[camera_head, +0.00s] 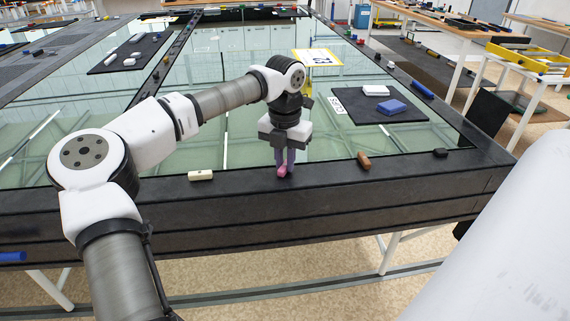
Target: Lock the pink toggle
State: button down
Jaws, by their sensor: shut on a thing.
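The pink toggle (283,171) sits on the front rail of the black frame (330,182), near the middle of the view. My gripper (286,163) points down over it, with its two fingers closed about the toggle's upper part. The fingers hide some of the toggle, and its exact turn is too small to tell.
On the same rail lie a cream toggle (200,175) to the left, a brown toggle (364,160) and a black piece (440,153) to the right. Glass fills the frame. A dark mat (375,117) bears a blue block (391,107) and a white block (376,90).

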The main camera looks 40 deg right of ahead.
aim_at(285, 164)
jog(key=n+b, duration=0.2)
jog(key=n, duration=0.4)
jog(key=shift+n, duration=0.3)
dwell(0.3)
jog(key=c, duration=1.4)
grip_release()
jog(key=shift+r, duration=0.15)
notch_tip(285, 164, up, 14)
jog(key=shift+f+b, duration=0.2)
jog(key=shift+b, duration=0.3)
